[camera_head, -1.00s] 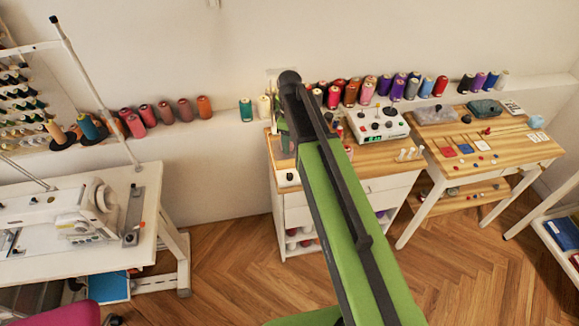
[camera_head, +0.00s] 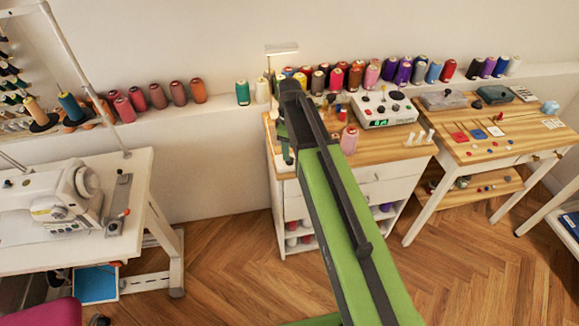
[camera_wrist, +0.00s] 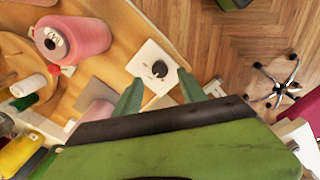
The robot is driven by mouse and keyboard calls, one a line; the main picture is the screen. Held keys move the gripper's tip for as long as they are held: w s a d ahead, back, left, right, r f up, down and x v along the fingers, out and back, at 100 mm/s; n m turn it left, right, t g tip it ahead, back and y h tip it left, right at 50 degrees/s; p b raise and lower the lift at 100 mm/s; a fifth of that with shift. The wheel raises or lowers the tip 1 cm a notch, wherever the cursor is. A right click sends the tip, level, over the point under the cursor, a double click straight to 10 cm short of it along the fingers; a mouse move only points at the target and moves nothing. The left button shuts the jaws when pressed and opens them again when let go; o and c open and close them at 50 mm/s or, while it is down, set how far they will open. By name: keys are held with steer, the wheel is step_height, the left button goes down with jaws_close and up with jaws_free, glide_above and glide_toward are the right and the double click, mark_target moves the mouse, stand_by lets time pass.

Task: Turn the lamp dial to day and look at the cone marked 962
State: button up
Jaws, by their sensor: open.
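The lamp dial is a black knob (camera_wrist: 159,69) on a white square plate at the wooden table's edge, in the wrist view. My gripper (camera_wrist: 162,91) is open and empty, its green fingers pointing toward the dial plate, with the knob between their lines and beyond the tips. In the head view, my gripper (camera_head: 288,150) hides the dial. A pink cone (camera_wrist: 85,38) with a pale label on its end lies left of the dial; its marking is too small to read. A pink cone also shows on the table in the head view (camera_head: 349,140). A slim lamp (camera_head: 282,49) stands behind.
A white control box (camera_head: 385,109) with knobs and a green display stands on the table. Many thread cones (camera_head: 390,70) line the wall ledge. A second wooden table (camera_head: 490,150) is at right, a sewing machine (camera_head: 60,200) at left. The floor (camera_head: 220,260) between is clear.

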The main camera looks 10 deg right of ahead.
mark_target(290, 161)
step_height(290, 161, down, 4)
steer(key=b, duration=0.3)
steer(key=shift+f, duration=0.25)
steer(key=shift+r, duration=0.1)
jaws_close()
